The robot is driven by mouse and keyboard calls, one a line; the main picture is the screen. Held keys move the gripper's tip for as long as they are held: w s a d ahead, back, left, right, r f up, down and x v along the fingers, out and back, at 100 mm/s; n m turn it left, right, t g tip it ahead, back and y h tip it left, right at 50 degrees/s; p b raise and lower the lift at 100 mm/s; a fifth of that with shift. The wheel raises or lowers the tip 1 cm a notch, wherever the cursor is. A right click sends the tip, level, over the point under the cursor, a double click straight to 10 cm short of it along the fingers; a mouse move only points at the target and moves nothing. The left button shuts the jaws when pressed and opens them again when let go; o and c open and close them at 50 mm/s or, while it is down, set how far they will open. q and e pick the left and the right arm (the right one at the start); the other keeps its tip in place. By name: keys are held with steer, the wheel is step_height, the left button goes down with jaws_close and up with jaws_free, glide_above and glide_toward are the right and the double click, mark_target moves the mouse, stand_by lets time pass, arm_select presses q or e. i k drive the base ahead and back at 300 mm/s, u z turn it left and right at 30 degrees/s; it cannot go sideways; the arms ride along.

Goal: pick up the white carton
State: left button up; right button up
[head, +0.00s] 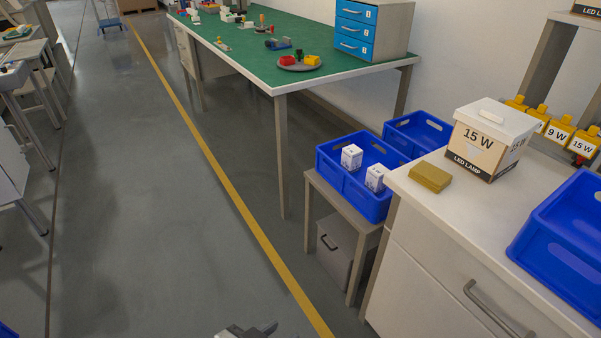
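Two small white cartons stand upright in the blue crate (329,166) on a low side table. One carton (351,157) is at the left of the crate and the other carton (375,178) is at the right, apart from each other. A larger white-lidded box marked 15 W LED LAMP (487,139) stands on the white counter. My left gripper (262,329) just enters at the bottom edge, far from the cartons; most of it is cut off, so its opening is unclear. My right gripper is not in view.
A second blue crate (418,131) stands behind the first. A mustard block (430,177) and another blue crate (566,245) are on the white counter (462,206). A green-topped bench (246,48) stands at the back. The grey floor left of the side table is clear.

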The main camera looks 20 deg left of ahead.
mark_target(374, 183)
steer(key=u, duration=0.2)
steer(key=k, duration=0.85)
steer(key=u, duration=1.65)
steer(key=i, duration=2.15)
steer(key=z, duration=1.4)
steer(key=i, duration=1.1)
steer(key=z, duration=1.1)
